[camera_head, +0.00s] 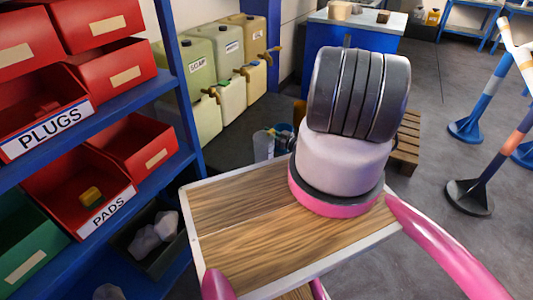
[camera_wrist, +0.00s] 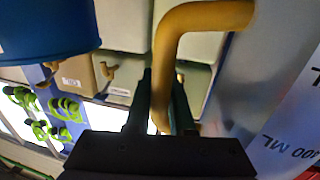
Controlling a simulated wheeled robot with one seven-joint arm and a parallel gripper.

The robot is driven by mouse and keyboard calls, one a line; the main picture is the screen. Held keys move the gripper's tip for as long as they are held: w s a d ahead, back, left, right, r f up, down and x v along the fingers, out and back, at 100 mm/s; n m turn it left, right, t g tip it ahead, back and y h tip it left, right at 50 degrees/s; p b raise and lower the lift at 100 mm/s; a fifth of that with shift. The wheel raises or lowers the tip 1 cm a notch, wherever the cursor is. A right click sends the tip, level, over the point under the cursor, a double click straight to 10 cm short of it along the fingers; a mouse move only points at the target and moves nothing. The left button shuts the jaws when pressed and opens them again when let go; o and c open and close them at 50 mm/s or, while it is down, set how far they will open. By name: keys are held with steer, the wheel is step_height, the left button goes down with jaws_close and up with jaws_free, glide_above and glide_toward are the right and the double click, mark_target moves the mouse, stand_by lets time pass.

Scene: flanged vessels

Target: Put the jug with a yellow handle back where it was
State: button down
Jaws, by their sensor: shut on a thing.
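In the wrist view my gripper (camera_wrist: 160,112) is shut on the thick yellow handle (camera_wrist: 196,17) of the jug. The handle curves up from between the fingers and over to the right. In the head view my own arm hides the gripper. A small clear vessel (camera_head: 263,147) shows left of my arm; I cannot tell if it is the held jug.
Several jerrycans with taps (camera_head: 198,60) stand along the wall. A blue shelf (camera_head: 180,75) with red bins (camera_head: 105,75) is at left. A pallet (camera_head: 406,140) lies behind my arm. Barrier posts (camera_head: 470,195) stand on the right. A blue drum (camera_wrist: 48,25) shows in the wrist view.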

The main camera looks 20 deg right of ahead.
step_height(320, 180, down, 6)
stand_by(0.4)
steer(key=shift+f, duration=0.15)
steer(key=c, duration=0.8)
jaws_free()
steer(key=v, duration=1.2)
